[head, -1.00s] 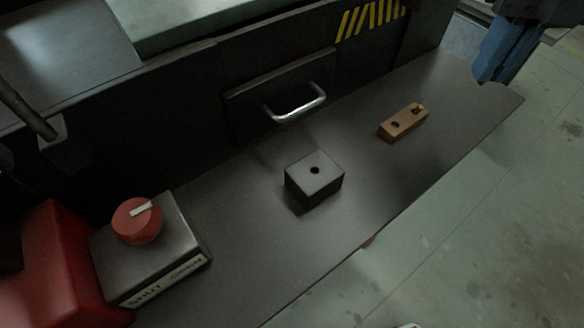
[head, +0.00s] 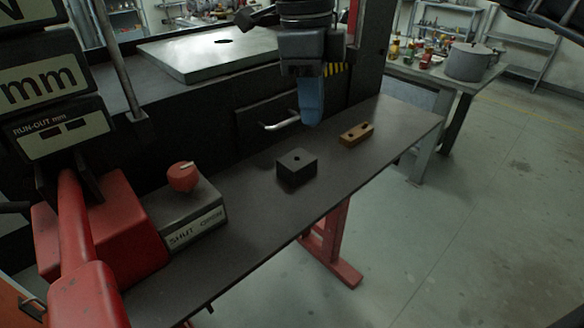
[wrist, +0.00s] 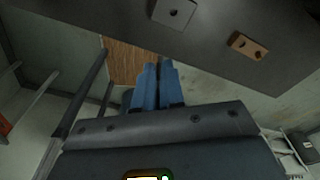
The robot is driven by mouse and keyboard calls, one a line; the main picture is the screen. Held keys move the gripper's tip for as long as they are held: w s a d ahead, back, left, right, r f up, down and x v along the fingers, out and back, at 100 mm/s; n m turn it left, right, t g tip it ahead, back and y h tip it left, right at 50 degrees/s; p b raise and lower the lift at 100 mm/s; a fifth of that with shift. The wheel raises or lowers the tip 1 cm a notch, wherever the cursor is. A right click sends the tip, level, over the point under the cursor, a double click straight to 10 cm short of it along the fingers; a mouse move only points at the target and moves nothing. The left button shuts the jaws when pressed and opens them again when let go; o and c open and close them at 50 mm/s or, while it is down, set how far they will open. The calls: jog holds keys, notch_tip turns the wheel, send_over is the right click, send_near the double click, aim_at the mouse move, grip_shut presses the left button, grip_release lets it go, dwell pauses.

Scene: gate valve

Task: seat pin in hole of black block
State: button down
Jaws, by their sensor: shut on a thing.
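The black block (head: 297,170) sits on the dark bench shelf, and the round hole in its top shows empty. It also shows at the top edge of the wrist view (wrist: 174,13). My gripper (head: 312,112), with blue fingers, is above the shelf, behind and slightly right of the block and apart from it. In the wrist view its fingers (wrist: 158,88) are close together. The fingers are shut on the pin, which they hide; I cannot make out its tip. A small wooden block (head: 357,134) with two dark holes lies right of the black block.
A drawer handle (head: 282,125) sticks out behind the black block. A grey box with a red knob (head: 183,177) and a red machine part (head: 118,235) stand to the left. The shelf's front edge drops to open floor. The shelf between the blocks is clear.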

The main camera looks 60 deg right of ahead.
jog(key=s+d+n+h, duration=0.2)
jog(key=s+d+n, duration=0.4)
jog(key=n, duration=0.4)
jog(key=n+p, duration=0.1)
jog(key=p, duration=0.1)
send_over(294, 161)
jog(key=x, duration=0.3)
jog(key=a+x, duration=0.1)
jog(key=x, duration=0.1)
jog(key=shift+w+d+f, duration=0.1)
jog(key=shift+w+f, duration=0.15)
jog(key=shift+f, duration=0.2)
jog(key=shift+w+f, duration=0.1)
jog(key=shift+f, duration=0.1)
jog(key=x, duration=0.3)
jog(key=shift+w+a+f+p, duration=0.1)
jog(key=shift+a+f+p, duration=0.25)
jog(key=shift+a+p, duration=0.1)
jog(key=shift+f, duration=0.2)
